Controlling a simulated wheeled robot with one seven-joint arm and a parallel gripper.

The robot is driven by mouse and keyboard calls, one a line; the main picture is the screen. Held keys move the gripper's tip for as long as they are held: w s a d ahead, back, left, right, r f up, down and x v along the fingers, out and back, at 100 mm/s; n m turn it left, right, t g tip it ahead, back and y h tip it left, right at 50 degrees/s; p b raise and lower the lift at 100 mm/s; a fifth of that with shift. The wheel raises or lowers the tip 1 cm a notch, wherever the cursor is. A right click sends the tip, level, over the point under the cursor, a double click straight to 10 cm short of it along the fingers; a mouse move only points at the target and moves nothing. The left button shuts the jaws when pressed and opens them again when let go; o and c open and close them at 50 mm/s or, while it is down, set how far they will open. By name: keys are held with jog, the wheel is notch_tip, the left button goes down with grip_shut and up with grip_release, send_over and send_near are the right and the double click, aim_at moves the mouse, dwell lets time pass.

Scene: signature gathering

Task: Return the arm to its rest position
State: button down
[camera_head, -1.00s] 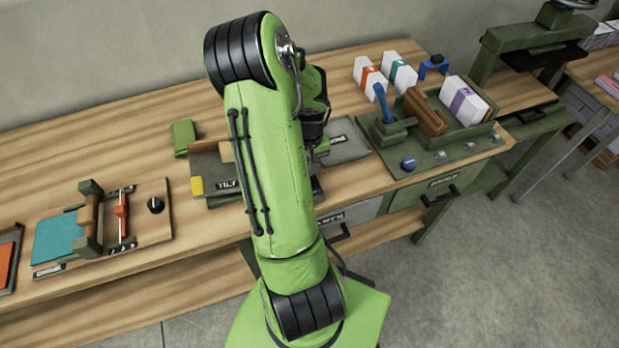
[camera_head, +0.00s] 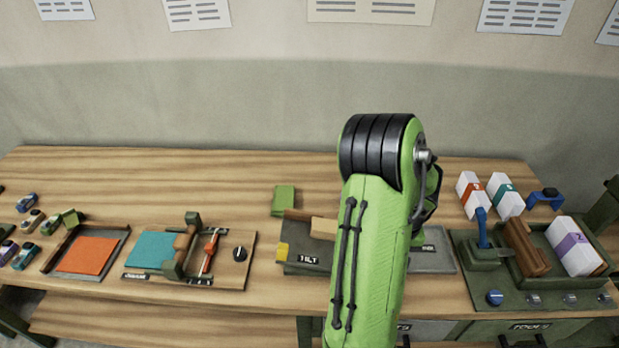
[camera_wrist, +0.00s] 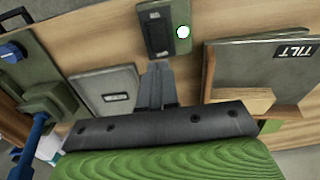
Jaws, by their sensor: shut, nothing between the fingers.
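My green arm (camera_head: 368,245) stands folded over the front middle of the workbench (camera_head: 120,195) in the head view, with its black-banded elbow uppermost. It hides my gripper there. In the wrist view my gripper (camera_wrist: 158,70) shows its two grey fingers together, shut and empty. They point at the bench between a grey labelled plate (camera_wrist: 102,88) on the left and the TILT fixture (camera_wrist: 250,65) on the right. A dark green panel with a white round spot (camera_wrist: 160,28) lies beyond the fingertips. I cannot tell the exact height of the fingers.
The TILT fixture (camera_head: 300,262) and a green block (camera_head: 284,200) are left of my arm. A teal-pad fixture (camera_head: 150,250) and an orange pad tray (camera_head: 85,256) lie farther left. A green tray with a blue lever (camera_head: 482,228) and white boxes is at right.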

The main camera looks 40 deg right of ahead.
jog(key=w+a+r+n+t, duration=0.2)
jog(key=w+a+r, duration=0.3)
jog(key=a+r, duration=0.3)
jog(key=w+a+r+n+t, duration=0.1)
jog(key=w+a+r+n, duration=0.1)
jog(key=w+a+r, duration=0.5)
jog(key=s+a+r+n+t, duration=0.1)
jog(key=s+a+r+n, duration=0.1)
jog(key=s+a, duration=0.3)
jog(key=s+a+r+n+t+b, duration=0.1)
jog(key=s+a, duration=0.4)
jog(key=a, duration=0.6)
jog(key=shift+a+r+n+t, duration=0.3)
jog(key=shift+r+n, duration=0.5)
jog(key=shift+n, duration=0.2)
